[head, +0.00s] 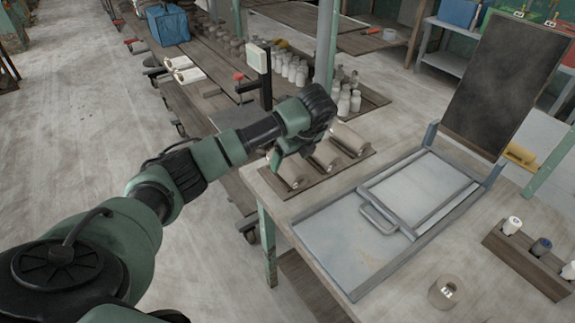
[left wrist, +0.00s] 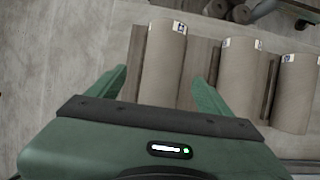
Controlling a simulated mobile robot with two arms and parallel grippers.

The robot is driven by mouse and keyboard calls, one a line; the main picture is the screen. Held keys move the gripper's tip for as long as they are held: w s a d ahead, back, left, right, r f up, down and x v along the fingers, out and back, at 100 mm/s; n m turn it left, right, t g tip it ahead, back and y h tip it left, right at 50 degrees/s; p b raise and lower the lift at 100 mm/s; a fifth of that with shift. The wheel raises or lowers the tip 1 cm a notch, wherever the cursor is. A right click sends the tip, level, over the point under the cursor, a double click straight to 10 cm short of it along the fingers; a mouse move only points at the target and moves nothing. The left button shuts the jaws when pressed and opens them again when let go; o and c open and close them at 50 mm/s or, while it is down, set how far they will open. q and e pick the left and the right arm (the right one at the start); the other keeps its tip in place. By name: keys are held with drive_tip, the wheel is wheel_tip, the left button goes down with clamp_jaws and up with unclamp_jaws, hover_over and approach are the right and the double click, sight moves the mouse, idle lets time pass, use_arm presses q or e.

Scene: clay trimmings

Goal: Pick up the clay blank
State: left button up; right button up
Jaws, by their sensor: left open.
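Three grey-brown clay cylinders lie side by side on a dark wooden board (head: 318,180) at the table's left corner: the nearest blank (head: 292,172), a middle one (head: 325,157) and a far one (head: 350,138). Small white labels mark their ends. My left gripper (head: 280,158) is over the nearest one and partly covers it. In the left wrist view the open fingers (left wrist: 161,78) straddle a blank (left wrist: 163,60), with the other two (left wrist: 240,70) (left wrist: 296,92) to the right. Whether the fingers touch it cannot be told. My right gripper is out of view.
A grey metal tray with a handled frame (head: 375,215) lies right of the board. A short labelled cylinder (head: 446,291) stands near the front. A wooden rack (head: 525,262) holds small bottles at right. A dark panel (head: 505,85) stands behind. Several bottles (head: 295,70) stand farther back.

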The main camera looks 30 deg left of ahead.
sight(289, 162)
use_arm(q)
drive_tip(key=p+x, duration=0.1)
drive_tip(key=x, duration=0.2)
drive_tip(key=shift+w, duration=0.1)
drive_tip(key=shift+w+a+f, duration=0.15)
drive_tip(key=shift+a+f, duration=0.05)
drive_tip(key=shift+f, duration=0.4)
clamp_jaws()
drive_tip(key=shift+r, duration=0.1)
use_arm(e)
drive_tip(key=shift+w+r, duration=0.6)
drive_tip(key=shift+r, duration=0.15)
use_arm(q)
drive_tip(key=shift+w, duration=0.1)
